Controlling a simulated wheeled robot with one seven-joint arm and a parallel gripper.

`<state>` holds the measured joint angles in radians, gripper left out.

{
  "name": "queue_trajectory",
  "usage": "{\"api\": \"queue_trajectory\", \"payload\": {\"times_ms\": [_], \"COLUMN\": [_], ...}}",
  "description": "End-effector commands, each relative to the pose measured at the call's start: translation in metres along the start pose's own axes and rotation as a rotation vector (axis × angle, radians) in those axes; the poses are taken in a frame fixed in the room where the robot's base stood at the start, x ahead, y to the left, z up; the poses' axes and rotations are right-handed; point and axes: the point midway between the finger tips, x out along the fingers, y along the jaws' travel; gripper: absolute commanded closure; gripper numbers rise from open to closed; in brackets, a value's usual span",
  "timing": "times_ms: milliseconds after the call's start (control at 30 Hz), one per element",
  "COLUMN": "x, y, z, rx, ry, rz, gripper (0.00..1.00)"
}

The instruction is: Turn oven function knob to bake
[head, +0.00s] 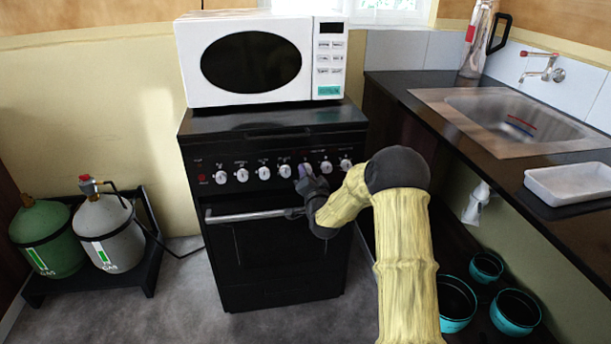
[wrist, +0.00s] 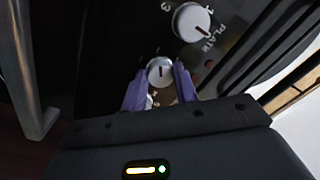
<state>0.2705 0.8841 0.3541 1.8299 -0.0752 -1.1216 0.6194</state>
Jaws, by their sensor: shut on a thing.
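The black oven (head: 275,240) stands against the wall, with a row of white round knobs along its front panel. My gripper (head: 306,180) is at this panel, right of its middle, and partly covers one knob. In the wrist view, a white knob (wrist: 160,72) with a dark pointer line sits between the two purple fingers of my gripper (wrist: 161,76), which is shut on it. A larger-looking white knob (wrist: 191,22) is beside it, near lettering that reads "PLATE". The markings around the held knob are hidden or too small to read, so I cannot tell its setting.
A white microwave (head: 255,60) sits on top of the oven. The oven door handle (head: 255,215) runs below the knobs, near my arm. A counter with a sink (head: 520,115) is on the right, teal pots (head: 515,312) below it. Gas cylinders (head: 105,232) stand left.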

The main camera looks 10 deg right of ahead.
Motion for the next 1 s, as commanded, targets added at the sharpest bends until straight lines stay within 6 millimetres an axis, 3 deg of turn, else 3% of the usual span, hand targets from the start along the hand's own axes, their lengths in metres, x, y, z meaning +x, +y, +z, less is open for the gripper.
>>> {"api": "queue_trajectory", "payload": {"times_ms": [33, 100, 133, 233, 667, 1000], "x": [0.002, 0.002, 0.002, 0.002, -0.005, -0.052], "y": [-0.005, -0.005, -0.005, -0.005, -0.002, -0.002], "z": [-0.009, -0.009, -0.009, -0.008, -0.003, -0.003], "rx": [-0.002, -0.002, -0.002, -0.001, 0.001, 0.001], "ry": [0.02, 0.021, 0.021, 0.018, 0.007, 0.007], "rz": [-0.012, -0.012, -0.012, -0.011, -0.004, -0.004], "gripper": [0.93, 0.93, 0.67, 0.49, 0.49, 0.49]}}
